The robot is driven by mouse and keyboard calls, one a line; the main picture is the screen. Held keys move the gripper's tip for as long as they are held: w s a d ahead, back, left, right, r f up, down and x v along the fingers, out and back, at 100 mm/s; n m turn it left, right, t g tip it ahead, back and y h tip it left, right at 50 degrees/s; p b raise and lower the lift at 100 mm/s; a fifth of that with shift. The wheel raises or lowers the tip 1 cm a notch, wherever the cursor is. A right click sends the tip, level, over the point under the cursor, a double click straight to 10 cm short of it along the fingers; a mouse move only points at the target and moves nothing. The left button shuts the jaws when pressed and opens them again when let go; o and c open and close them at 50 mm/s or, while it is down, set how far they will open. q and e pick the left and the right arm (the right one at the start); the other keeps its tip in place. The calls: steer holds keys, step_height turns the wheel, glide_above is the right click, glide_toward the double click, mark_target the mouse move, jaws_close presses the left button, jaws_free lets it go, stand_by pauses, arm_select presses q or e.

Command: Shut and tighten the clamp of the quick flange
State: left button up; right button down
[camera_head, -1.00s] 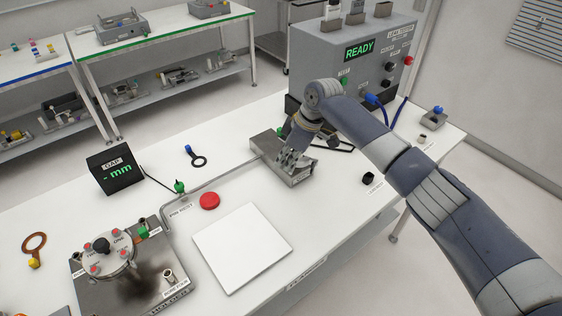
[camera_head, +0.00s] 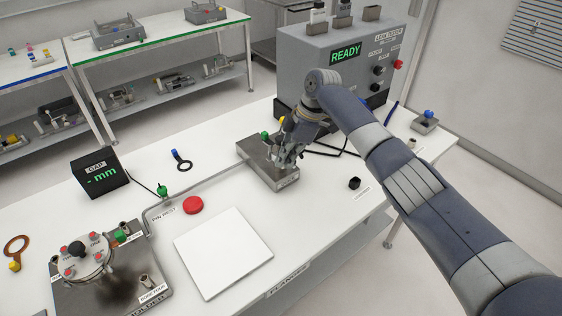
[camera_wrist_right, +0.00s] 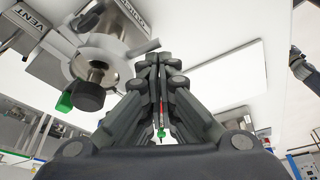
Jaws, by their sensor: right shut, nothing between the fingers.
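The metal block of the flange fixture (camera_head: 256,160) sits on the bench in front of the tester. In the head view my right gripper (camera_head: 282,162) is over its right part, shut and empty, and hides much of its top. In the right wrist view the shut fingers (camera_wrist_right: 160,68) point at the white bench top beside the block (camera_wrist_right: 50,62). The round flange with its clamp (camera_wrist_right: 108,58) is just left of the fingers there, with a black knob (camera_wrist_right: 90,96) and a green tab (camera_wrist_right: 65,103). I cannot tell how tight the clamp is. My left gripper is not in view.
The leak tester (camera_head: 340,65) reading READY stands behind. A white plate (camera_head: 222,252), a red disc (camera_head: 193,205), a gap display (camera_head: 100,172) and a round-lidded chamber (camera_head: 82,260) lie to the left.

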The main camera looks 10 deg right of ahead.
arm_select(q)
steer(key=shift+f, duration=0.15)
arm_select(e)
steer(key=shift+w+d, duration=0.15)
steer(key=shift+d, duration=0.2)
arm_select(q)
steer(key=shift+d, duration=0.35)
